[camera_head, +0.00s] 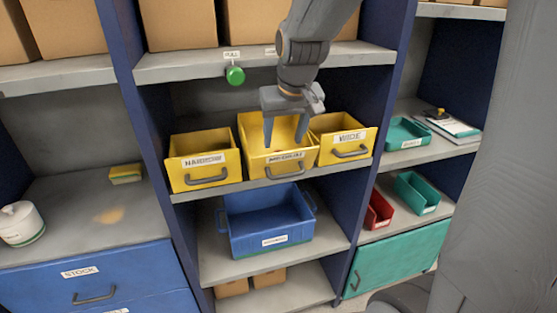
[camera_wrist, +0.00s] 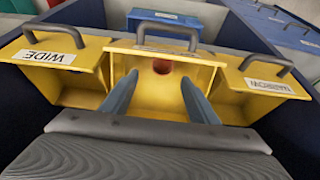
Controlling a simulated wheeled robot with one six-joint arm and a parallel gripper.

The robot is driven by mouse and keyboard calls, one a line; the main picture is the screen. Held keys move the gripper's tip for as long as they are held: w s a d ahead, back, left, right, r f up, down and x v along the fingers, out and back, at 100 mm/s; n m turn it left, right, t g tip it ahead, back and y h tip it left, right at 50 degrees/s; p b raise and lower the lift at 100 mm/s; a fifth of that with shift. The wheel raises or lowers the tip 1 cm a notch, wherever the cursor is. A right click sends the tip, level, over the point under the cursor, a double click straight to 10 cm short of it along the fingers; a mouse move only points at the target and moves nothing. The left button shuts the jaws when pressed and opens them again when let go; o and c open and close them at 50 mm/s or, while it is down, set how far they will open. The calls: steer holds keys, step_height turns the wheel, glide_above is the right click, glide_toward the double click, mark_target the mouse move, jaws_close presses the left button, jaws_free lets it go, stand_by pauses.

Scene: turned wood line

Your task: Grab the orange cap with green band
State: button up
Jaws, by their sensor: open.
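A small round orange-red thing (camera_wrist: 162,66) lies inside the yellow middle bin (camera_head: 247,129), near its handle-side wall in the wrist view. It may be the orange cap; I cannot make out a green band. In the head view it is mostly hidden by the bin's front and my fingers. My gripper (camera_head: 285,142) is open, pointing down into the middle bin. In the wrist view, my two fingers (camera_wrist: 160,85) are spread on either side of the line to the orange-red thing, apart from it, with nothing between them.
Yellow bins labelled WIDE (camera_head: 341,145) and NARROW (camera_head: 204,176) flank the middle bin closely. A blue bin (camera_head: 268,222) stands on the shelf below. A green round thing (camera_head: 235,75) hangs at the upper shelf edge. Blue uprights (camera_head: 378,75) bound the bay.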

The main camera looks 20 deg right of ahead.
steer(key=shift+a+p+x, duration=0.2)
steer(key=shift+p+x, duration=0.75)
steer(key=shift+x, duration=2.1)
steer(key=shift+s, duration=0.15)
steer(key=c, duration=1.1)
